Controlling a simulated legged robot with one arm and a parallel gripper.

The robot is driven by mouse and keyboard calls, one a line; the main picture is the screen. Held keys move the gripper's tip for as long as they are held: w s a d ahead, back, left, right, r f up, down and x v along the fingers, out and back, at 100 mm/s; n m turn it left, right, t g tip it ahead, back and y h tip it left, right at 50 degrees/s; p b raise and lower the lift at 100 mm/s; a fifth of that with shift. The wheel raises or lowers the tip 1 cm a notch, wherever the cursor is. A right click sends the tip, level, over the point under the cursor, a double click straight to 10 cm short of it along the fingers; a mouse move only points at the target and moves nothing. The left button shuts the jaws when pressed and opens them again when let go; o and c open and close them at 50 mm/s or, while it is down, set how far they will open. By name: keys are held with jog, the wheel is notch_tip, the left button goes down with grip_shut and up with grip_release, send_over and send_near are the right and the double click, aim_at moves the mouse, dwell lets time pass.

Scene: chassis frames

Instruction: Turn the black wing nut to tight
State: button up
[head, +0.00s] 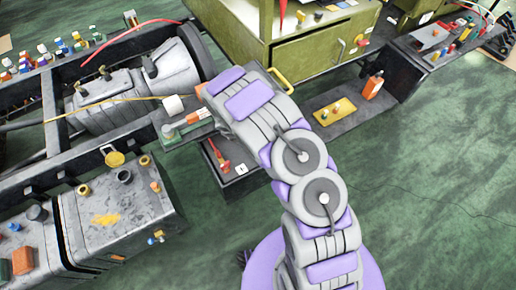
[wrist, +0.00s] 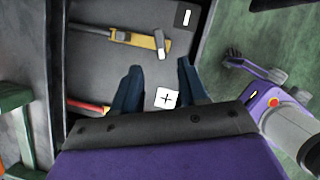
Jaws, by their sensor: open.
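I cannot pick out the black wing nut for sure in either view. Dark round caps, one of them a black cap (head: 123,177), stand on the grey tank (head: 140,208) at the left of the head view, but their shape is too small to tell. My gripper (wrist: 162,78) shows in the wrist view with its two dark fingers apart and nothing between them. It points at a dark grey surface (wrist: 95,75) with a white plus mark (wrist: 167,98) just below the fingertips.
In the head view a dark box (head: 250,182) stands beside the chassis frame (head: 75,160), below a green cabinet (head: 315,50). The green floor at right is mostly free.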

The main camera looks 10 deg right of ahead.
jog(key=b+x, duration=0.2)
jog(key=x, duration=0.7)
jog(key=shift+a, duration=0.1)
grip_shut()
